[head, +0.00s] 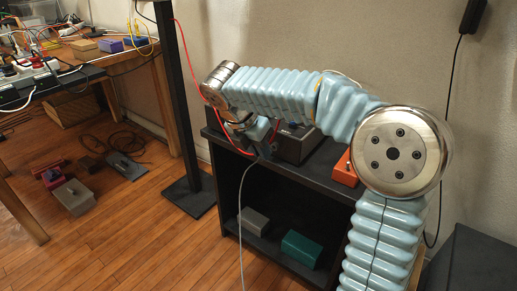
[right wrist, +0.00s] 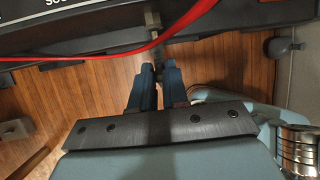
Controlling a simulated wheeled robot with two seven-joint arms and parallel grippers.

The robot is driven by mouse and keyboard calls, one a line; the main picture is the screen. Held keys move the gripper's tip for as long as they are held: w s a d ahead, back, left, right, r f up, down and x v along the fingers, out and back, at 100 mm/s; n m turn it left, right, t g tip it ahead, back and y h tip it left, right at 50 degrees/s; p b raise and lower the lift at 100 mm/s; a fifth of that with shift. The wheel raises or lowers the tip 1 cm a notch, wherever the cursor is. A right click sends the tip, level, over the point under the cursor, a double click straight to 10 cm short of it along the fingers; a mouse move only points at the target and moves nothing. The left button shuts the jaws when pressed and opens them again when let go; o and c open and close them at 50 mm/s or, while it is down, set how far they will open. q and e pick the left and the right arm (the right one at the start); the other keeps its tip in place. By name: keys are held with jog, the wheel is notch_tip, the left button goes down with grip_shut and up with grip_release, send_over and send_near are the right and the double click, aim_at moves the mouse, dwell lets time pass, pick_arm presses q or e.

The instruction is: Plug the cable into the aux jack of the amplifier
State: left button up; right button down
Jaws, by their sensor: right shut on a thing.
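A dark grey box, seemingly the amplifier (head: 297,146), stands on top of the black shelf unit, partly hidden by my right arm. In the right wrist view, a dark edge with white lettering (right wrist: 57,3) crosses the top. My right gripper (head: 262,136) is at the box's left side. In the right wrist view its blue fingers (right wrist: 160,72) are closed on a small dark piece, seemingly the cable's plug. A pale grey cable (head: 240,195) hangs down from the gripper. A short pale stub (right wrist: 152,20) lies beyond the fingertips; I cannot tell whether it is in a jack. My left gripper is out of view.
A red cable (head: 184,45) hangs from above and crosses close in front of the fingers in the right wrist view (right wrist: 140,52). An orange box (head: 345,169) sits right of the amplifier. A black post (head: 177,90) stands left.

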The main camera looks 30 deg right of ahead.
jog(key=shift+w+d+p, duration=0.25)
jog(key=shift+d+p, duration=0.1)
jog(key=shift+d, duration=0.3)
jog(key=c, duration=1.1)
grip_release()
jog(key=shift+o, duration=0.2)
jog(key=p+v, duration=0.3)
jog(key=v, duration=1.1)
jog(key=shift+p, duration=0.3)
jog(key=shift+f, duration=0.1)
